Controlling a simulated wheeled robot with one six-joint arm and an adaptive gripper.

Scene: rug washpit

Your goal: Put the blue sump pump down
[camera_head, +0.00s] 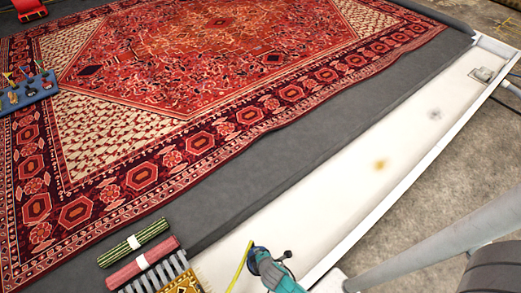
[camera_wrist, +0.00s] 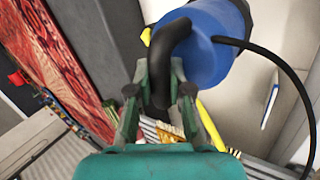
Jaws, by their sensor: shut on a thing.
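The blue sump pump (camera_wrist: 208,48) is a blue cylinder with a black bent handle and a black cord, at the upper middle of the wrist view. My gripper (camera_wrist: 160,92), teal with dark grey fingers, is shut on the black handle. In the head view my gripper (camera_head: 277,266) is at the bottom edge, with a small part of the blue pump (camera_head: 258,254) showing beside it. They are over the near end of the white trough (camera_head: 330,195). I cannot tell whether the pump touches the trough floor.
A large red patterned rug (camera_head: 210,60) lies on dark grey ground left of the trough. Rolled green (camera_head: 133,242) and red (camera_head: 142,264) textiles lie near its corner. A yellow strip (camera_head: 240,266) is close to the pump. The trough has orange (camera_head: 380,165) and grey (camera_head: 435,114) stains.

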